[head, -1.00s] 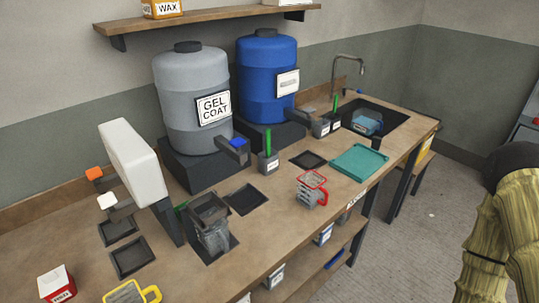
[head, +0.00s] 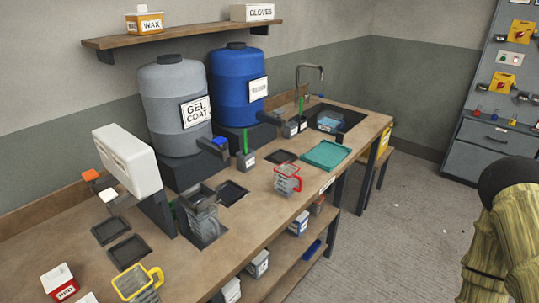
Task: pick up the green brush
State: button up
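A green stick-like handle (head: 245,141) stands upright in a small grey labelled cup (head: 246,160) on the bench, in front of the blue drum. A second, shorter green handle (head: 301,107) shows in one of the small grey cups (head: 291,129) farther back, near the sink. The lower ends of both are hidden in the cups, so I cannot tell which is the green brush. My gripper is not in view.
Grey gel coat drum (head: 179,108) and blue drum (head: 238,88) stand at the back of the wooden bench. Red-handled jug (head: 287,180), teal tray (head: 326,155) and yellow-handled jug (head: 137,286) are on the bench. Open floor (head: 395,220) lies to its right.

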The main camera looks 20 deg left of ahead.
aim_at(244, 131)
jog(key=z, duration=1.55)
jog(key=i, duration=2.2)
jog(key=u, duration=3.5)
